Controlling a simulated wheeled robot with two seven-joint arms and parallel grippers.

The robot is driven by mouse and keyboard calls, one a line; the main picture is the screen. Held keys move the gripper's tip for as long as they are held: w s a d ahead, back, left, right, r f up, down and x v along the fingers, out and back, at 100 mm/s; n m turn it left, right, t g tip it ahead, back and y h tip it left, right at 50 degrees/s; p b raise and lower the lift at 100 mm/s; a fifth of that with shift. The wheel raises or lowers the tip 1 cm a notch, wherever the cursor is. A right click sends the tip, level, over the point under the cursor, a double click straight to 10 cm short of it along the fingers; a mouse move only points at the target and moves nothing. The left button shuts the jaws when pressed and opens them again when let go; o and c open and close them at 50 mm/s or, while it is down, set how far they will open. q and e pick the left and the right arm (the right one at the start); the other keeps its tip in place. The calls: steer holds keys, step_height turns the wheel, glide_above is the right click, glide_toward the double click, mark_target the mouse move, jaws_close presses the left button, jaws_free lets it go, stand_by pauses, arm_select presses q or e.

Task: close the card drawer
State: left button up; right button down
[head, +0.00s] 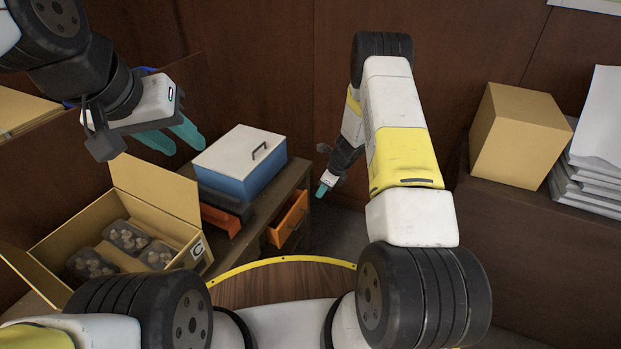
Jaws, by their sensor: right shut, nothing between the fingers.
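An orange drawer (289,220), which I take to be the card drawer, stands pulled out from the right side of the dark cabinet (262,214). Its inside is partly visible; I cannot make out any cards. My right gripper (320,191) is shut and empty, apart from the drawer, a little above and to the right of its far end in the picture. My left gripper (186,147) is open and empty, with two teal fingers, above the open cardboard box and left of the blue box.
A blue box (236,184) with a white lid and an orange tray (222,219) sit on the cabinet. The open cardboard box (50,247) holds several packs of mushrooms (125,236). A closed carton (517,136) and white stack (590,188) stand at right.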

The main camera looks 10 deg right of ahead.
steer(key=t+y, duration=0.3)
steer(key=y, duration=0.1)
glide_toward(299, 202)
step_height(299, 202, down, 5)
steer(key=s, duration=0.1)
steer(key=a, duration=0.1)
steer(key=w+a, duration=0.1)
steer(key=a, duration=0.1)
steer(key=shift+w+a+f, duration=0.2)
steer(key=shift+w+a, duration=0.05)
steer(key=shift+w, duration=0.15)
steer(key=shift+w+a, duration=0.3)
steer(key=shift+a, duration=0.05)
steer(key=shift+w+a, duration=0.35)
steer(key=shift+a, duration=0.2)
steer(key=shift+w+a, duration=0.3)
steer(key=shift+a, duration=0.25)
steer(key=shift+d, duration=0.1)
